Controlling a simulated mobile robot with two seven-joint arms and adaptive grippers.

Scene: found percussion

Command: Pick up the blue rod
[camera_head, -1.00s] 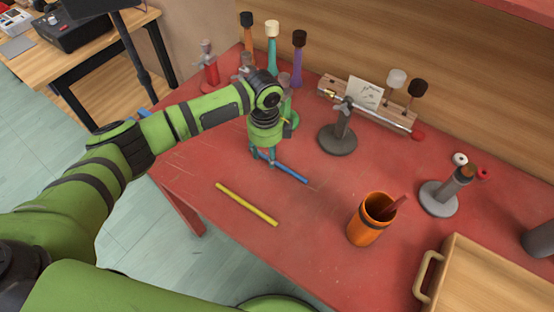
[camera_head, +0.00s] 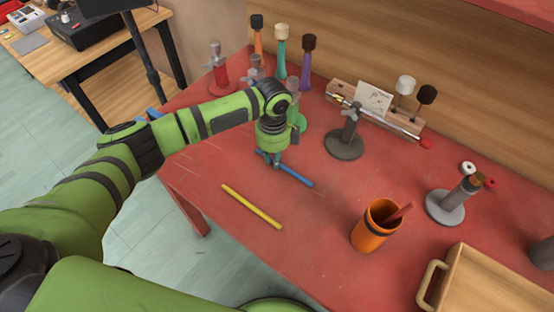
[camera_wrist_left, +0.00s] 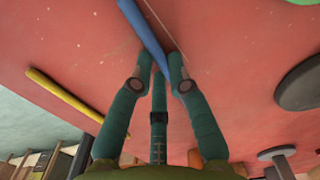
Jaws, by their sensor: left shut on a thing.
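The blue rod (camera_head: 298,175) lies along the red table top, near the table's left part. My left gripper (camera_head: 269,160) points down onto it and is shut on it. In the left wrist view my teal fingers (camera_wrist_left: 158,62) hold the blue rod (camera_wrist_left: 140,27) between their tips, and the rod runs away toward the top. I cannot tell whether the rod is clear of the table. My right gripper is not in view.
A yellow rod (camera_head: 252,207) lies in front on the red table (camera_head: 310,235). An orange cup (camera_head: 370,235) with a red stick stands to the right, near a wooden tray (camera_head: 440,290). A dark stand (camera_head: 345,145) and several mallets and clamps stand behind.

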